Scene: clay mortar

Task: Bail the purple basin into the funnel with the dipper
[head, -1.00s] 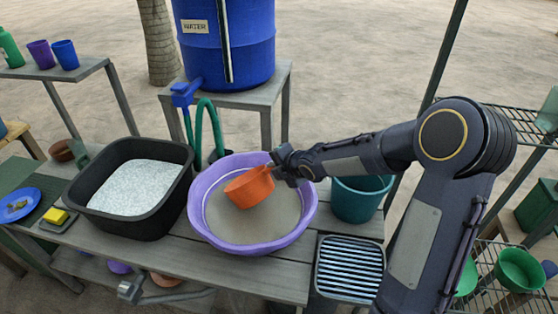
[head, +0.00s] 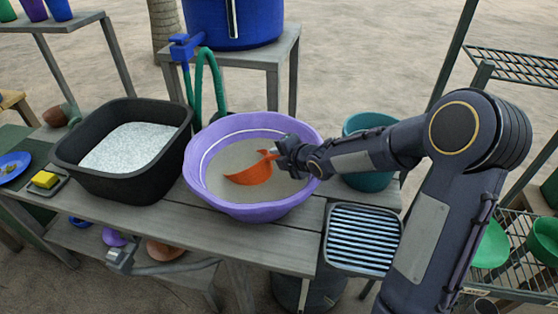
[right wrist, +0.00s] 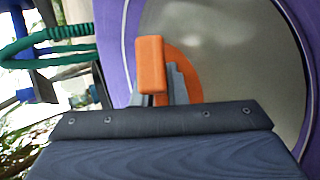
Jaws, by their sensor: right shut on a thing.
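The purple basin (head: 252,210) stands on the grey bench and holds grey-brown liquid (head: 225,160). The orange dipper (head: 250,174) is tilted in the basin, its lower part hidden, seemingly under the liquid. My right gripper (head: 284,157) is shut on the dipper's handle above the basin's right side. In the right wrist view the orange handle end (right wrist: 150,65) stands up by the jaws (right wrist: 168,90), with the basin's purple rim (right wrist: 117,40) to the left. I cannot make out a funnel for certain. My left gripper is not in view.
A black tub (head: 125,185) of white grains stands left of the basin. A teal bucket (head: 368,180) is behind my right forearm. A slatted grate (head: 362,238) lies at the right. A blue tap (head: 186,47) and green hose (head: 212,75) rise behind the basin.

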